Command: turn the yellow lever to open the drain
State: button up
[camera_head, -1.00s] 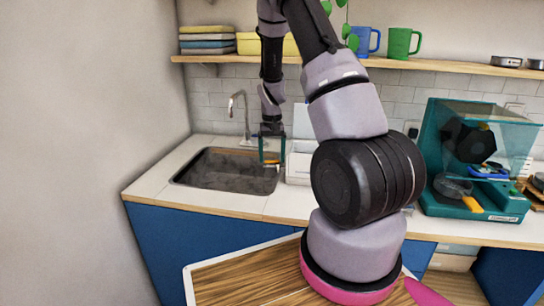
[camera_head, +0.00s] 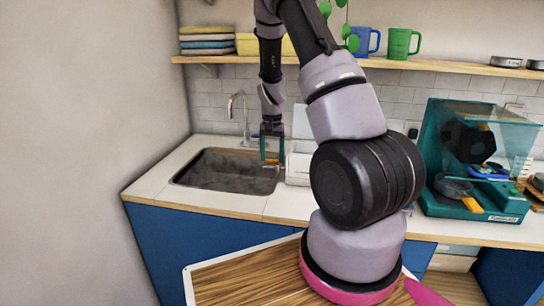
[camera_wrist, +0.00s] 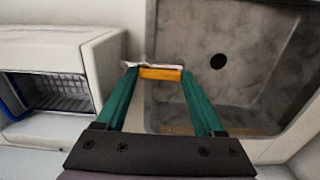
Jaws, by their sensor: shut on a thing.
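The yellow lever (camera_wrist: 160,74) lies across between my gripper's green fingertips at the sink's edge in the wrist view. A pale metal fitting runs along it. My gripper (camera_wrist: 158,76) is shut on the lever; the lever spans the space between the fingers. In the head view my gripper (camera_head: 271,151) is at the right rim of the sink (camera_head: 184,181), with the yellow lever (camera_head: 272,161) showing small at its tips. The drain (camera_wrist: 217,61) shows as a dark round hole in the grey basin floor. In the head view the drain cannot be made out.
A chrome faucet (camera_head: 244,118) stands behind the sink. A white rack box (camera_wrist: 50,80) is close beside my gripper on the left in the wrist view. A teal machine (camera_head: 470,160) stands on the right of the counter, under a shelf (camera_head: 470,67) holding mugs.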

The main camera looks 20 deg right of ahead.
jog(key=o, duration=1.1)
notch_tip(320, 180, up, 11)
notch_tip(320, 180, up, 8)
jog(key=f+t, duration=0.1)
send_over(272, 160)
jog(key=s+a, duration=0.2)
jog(key=s, duration=0.1)
jog(key=s+a+r+n+t+y, duration=0.15)
jog(key=s+a+r, duration=0.25)
jog(key=s+r, duration=0.45)
jog(key=s+a+r+t, duration=0.2)
jog(key=s+r, duration=0.2)
jog(key=s, duration=0.3)
jog(key=s+a+r+n+t, duration=0.1)
jog(key=s+r, duration=0.3)
jog(key=s, duration=0.4)
jog(key=shift+a+r+t, duration=0.3)
jog(key=shift+a+t, duration=0.35)
jog(key=shift+t, duration=0.2)
